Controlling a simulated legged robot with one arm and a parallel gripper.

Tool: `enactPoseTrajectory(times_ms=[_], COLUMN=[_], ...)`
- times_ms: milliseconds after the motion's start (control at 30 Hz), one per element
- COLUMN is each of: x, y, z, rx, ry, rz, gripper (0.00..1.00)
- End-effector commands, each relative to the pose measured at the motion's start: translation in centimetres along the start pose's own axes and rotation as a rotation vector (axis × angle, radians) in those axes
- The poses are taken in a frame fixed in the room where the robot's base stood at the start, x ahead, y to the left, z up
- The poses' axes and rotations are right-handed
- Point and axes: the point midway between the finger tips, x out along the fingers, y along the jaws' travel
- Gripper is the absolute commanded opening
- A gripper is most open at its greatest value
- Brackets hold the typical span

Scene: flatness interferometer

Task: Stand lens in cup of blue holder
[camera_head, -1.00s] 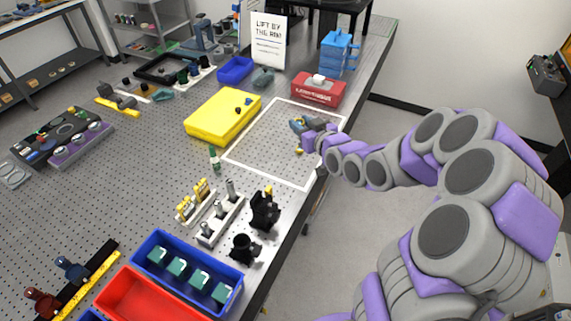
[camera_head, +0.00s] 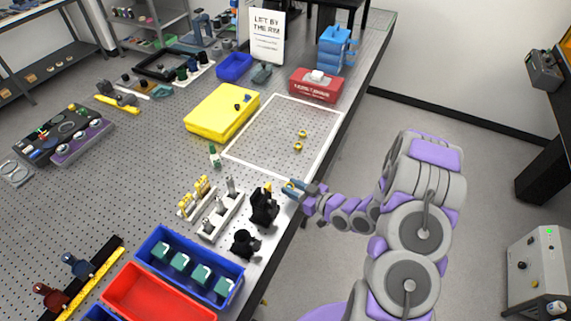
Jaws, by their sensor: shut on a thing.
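My gripper (camera_head: 291,187) is at the right edge of the perforated table, just right of a tall black mount. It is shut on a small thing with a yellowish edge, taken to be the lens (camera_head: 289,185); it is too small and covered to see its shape. The blue holder (camera_head: 74,266) stands on the black and yellow rail at the lower left, far from my gripper. Its cup is too small to make out. A dark red holder (camera_head: 46,296) stands beside it on the same rail.
Black mounts (camera_head: 263,211), white racks with posts (camera_head: 218,217), a blue bin (camera_head: 160,238) and a red bin (camera_head: 150,300) stand between my gripper and the blue holder. A yellow case (camera_head: 222,112) lies farther back.

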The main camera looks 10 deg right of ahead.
Motion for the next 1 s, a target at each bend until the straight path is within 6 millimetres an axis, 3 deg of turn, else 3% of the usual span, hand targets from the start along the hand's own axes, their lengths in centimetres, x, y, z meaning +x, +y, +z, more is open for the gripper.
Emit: enactPoseTrajectory(times_ms=[167, 500, 1000], x=[-0.2, 0.2, 6.9], y=[-0.9, -0.5, 7.0], z=[0.5, 0.5, 0.1], rx=[-0.005, -0.008, -0.011], ry=[0.002, 0.002, 0.003], rz=[-0.017, -0.018, -0.018], gripper=[0.05, 0.05, 0.05])
